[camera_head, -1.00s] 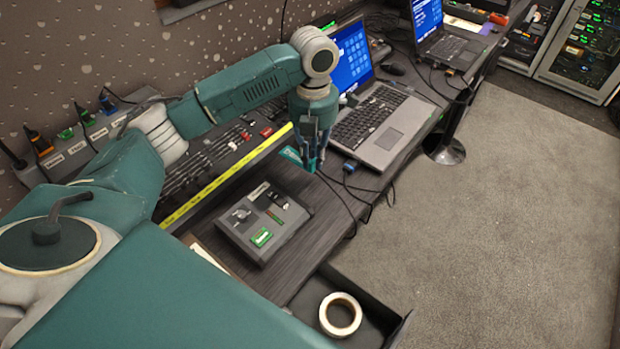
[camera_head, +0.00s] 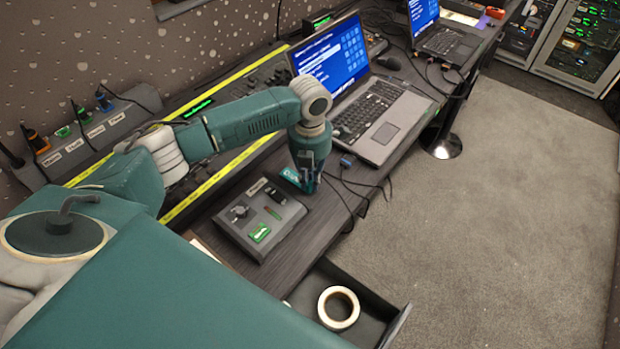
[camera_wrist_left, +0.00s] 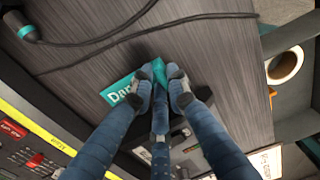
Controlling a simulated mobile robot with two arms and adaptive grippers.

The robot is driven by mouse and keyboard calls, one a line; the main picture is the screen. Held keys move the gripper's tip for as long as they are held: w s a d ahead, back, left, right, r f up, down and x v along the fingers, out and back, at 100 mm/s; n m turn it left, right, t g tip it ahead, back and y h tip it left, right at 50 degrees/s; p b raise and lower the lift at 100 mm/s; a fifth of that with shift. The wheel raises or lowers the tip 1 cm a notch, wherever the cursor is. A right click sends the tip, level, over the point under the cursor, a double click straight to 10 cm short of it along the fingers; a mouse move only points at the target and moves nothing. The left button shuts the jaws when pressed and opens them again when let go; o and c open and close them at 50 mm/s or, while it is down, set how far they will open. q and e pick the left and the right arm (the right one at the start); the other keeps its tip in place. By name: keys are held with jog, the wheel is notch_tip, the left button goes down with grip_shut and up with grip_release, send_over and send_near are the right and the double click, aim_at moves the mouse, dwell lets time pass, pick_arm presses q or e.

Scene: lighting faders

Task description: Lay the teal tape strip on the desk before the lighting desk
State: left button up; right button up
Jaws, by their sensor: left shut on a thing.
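The teal tape strip (camera_wrist_left: 120,91) has white lettering, partly covered by my fingers; it also shows in the head view (camera_head: 291,176). My left gripper (camera_head: 307,181) is shut on it, with the fingertips around the strip in the left wrist view (camera_wrist_left: 162,88). The strip is at or just above the dark wood desk (camera_head: 229,191); I cannot tell whether it touches. The lighting desk (camera_head: 174,208), a dark fader console with yellow edges, lies behind, partly hidden by my left arm. My right gripper is not in view.
A grey control box (camera_head: 236,236) sits left of the gripper. An open laptop (camera_head: 384,130) stands to the right, with cables (camera_head: 350,190) between. An open drawer (camera_head: 385,318) holds a tape roll (camera_head: 338,308) at the front.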

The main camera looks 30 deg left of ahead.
pick_arm(q)
jog(key=shift+f, duration=0.15)
jog(key=o, duration=0.8)
jog(key=shift+c, duration=0.2)
notch_tip(320, 180, up, 12)
jog(key=shift+r+b, duration=0.2)
jog(key=shift+b, duration=0.15)
